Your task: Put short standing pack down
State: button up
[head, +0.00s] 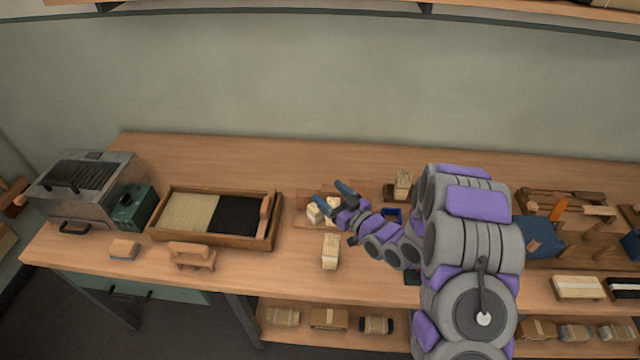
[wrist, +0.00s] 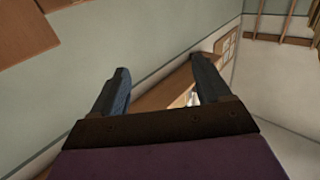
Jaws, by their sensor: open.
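My gripper (head: 333,194) is open and empty above the middle of the bench, over a wooden board (head: 305,218). In the wrist view its two dark fingers (wrist: 157,92) are spread apart with nothing between them but wall and bench. Small pale packs (head: 322,210) stand close under the gripper and are partly hidden by it. One pale pack (head: 331,251) stands upright nearer the bench's front edge. Another pale pack (head: 403,184) stands farther back, beside my arm. I cannot tell for sure which one is the short standing pack.
A wooden tray (head: 148,236) with pale and black bristle lies left of the gripper. A small wooden stand (head: 191,256) is before it. A blue container (head: 394,213) sits beside my arm. Tools on a rack (head: 560,207) are at the right. Bench room is free behind the tray.

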jog(key=shift+v, duration=2.5)
jog(key=w+d+r+g+h, duration=0.2)
jog(key=d+h, duration=0.6)
jog(key=d, duration=0.1)
jog(key=s+d+r+m+g+h, duration=0.3)
jog(key=s+d+r+m+h, duration=0.15)
jog(key=s+d, duration=0.3)
jog(key=s+a+r+m+g, duration=0.1)
jog(key=s+r+g, duration=0.2)
jog(key=s, duration=0.9)
jog(key=s+a+r+m+g, duration=0.1)
jog(key=s+a+r+g, duration=0.1)
jog(key=s, duration=1)
jog(key=s+a+r+m+g, duration=0.2)
jog(key=s+r+g, duration=0.2)
jog(key=s, duration=0.7)
jog(key=shift+s+a+r+g, duration=0.25)
jog(key=shift+s+r+g, duration=0.15)
jog(key=shift+g, duration=0.1)
jog(key=shift+c, duration=0.3)
